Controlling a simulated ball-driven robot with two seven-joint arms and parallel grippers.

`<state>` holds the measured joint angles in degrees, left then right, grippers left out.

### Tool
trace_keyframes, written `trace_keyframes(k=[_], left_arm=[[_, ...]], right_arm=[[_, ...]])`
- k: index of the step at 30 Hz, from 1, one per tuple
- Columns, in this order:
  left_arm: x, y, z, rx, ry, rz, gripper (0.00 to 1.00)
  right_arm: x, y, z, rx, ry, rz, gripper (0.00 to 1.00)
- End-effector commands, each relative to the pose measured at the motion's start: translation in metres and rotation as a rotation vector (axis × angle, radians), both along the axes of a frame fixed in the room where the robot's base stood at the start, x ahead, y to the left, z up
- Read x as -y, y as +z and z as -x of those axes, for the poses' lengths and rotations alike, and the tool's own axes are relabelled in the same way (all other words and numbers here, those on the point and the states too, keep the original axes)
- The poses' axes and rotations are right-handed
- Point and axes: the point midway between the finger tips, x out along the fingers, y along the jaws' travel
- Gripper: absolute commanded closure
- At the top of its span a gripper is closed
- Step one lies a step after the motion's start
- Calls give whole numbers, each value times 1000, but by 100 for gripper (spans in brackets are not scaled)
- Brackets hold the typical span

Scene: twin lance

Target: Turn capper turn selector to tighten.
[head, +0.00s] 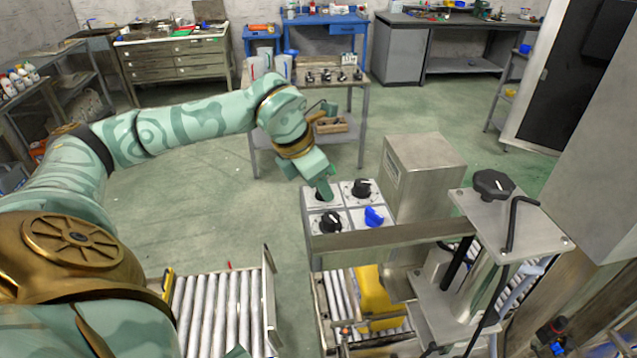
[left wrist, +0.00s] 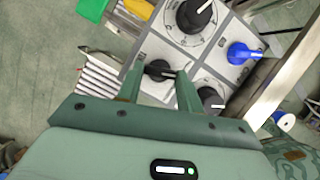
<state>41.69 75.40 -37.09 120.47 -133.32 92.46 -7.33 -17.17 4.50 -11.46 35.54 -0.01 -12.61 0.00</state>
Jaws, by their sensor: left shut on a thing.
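A grey control panel (head: 348,234) carries several selector knobs in a square layout. My left gripper (head: 323,193) reaches down onto the far-left knob, which it mostly hides in the head view. In the left wrist view my left gripper (left wrist: 161,70) has its fingers on either side of this black knob (left wrist: 158,70), shut on it. Black knobs stand at far right (head: 361,188) and near left (head: 330,222), and a blue knob (head: 374,216) at near right. The panel labels are too small to read, so I cannot tell which knob is the turn selector. My right gripper is not in view.
A metal bar (head: 385,240) crosses in front of the panel. A steel box (head: 425,175) stands right behind it, and a post with a black star knob (head: 493,184) stands at right. Roller conveyors (head: 215,310) lie below. A table (head: 345,88) stands behind.

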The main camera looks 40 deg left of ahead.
Motion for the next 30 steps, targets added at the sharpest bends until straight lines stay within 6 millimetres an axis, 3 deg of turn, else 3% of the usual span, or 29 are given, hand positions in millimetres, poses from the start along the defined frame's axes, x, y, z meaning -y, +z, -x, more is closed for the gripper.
trace_keyframes(k=[12,28,29,30], left_arm=[[1,1,0,3,176,0,86],[1,2,0,3,199,0,86],[1,2,-1,4,199,0,55],[1,2,0,3,199,0,44]], right_arm=[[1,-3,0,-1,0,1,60],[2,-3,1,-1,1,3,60],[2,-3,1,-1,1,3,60],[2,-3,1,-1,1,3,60]])
